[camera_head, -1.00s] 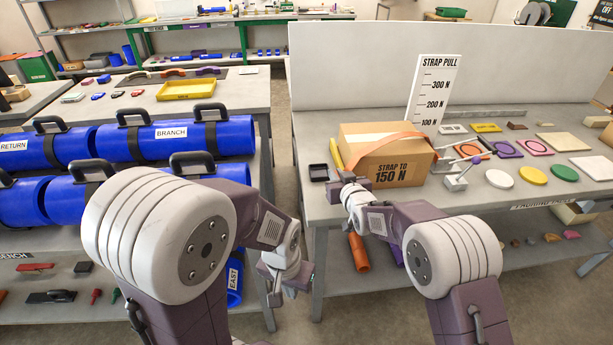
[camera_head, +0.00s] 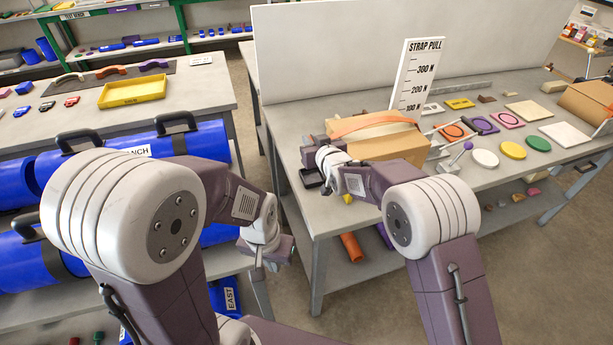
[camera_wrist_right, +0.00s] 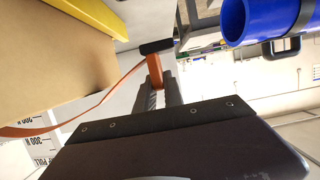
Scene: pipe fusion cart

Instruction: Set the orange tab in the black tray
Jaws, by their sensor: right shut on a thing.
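The orange tab (camera_wrist_right: 155,72) is between the fingers of my right gripper (camera_wrist_right: 160,92) in the right wrist view. The gripper is shut on it. An orange strap (camera_wrist_right: 100,98) runs from the tab to the cardboard box (camera_head: 385,145). In the head view, my right gripper (camera_head: 309,154) is just left of the box, above the black tray (camera_head: 311,178), which is partly hidden. A black shape at the tab's far end in the wrist view may be the tray; contact cannot be told. My left gripper (camera_head: 265,258) hangs between the benches; its fingers are unclear.
The STRAP PULL scale board (camera_head: 416,75) stands behind the box. Coloured discs and plates lie to the right, including a green disc (camera_head: 513,150). Blue pipes (camera_head: 215,145) fill the rack at left. A yellow tray (camera_head: 133,90) is on the far left bench.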

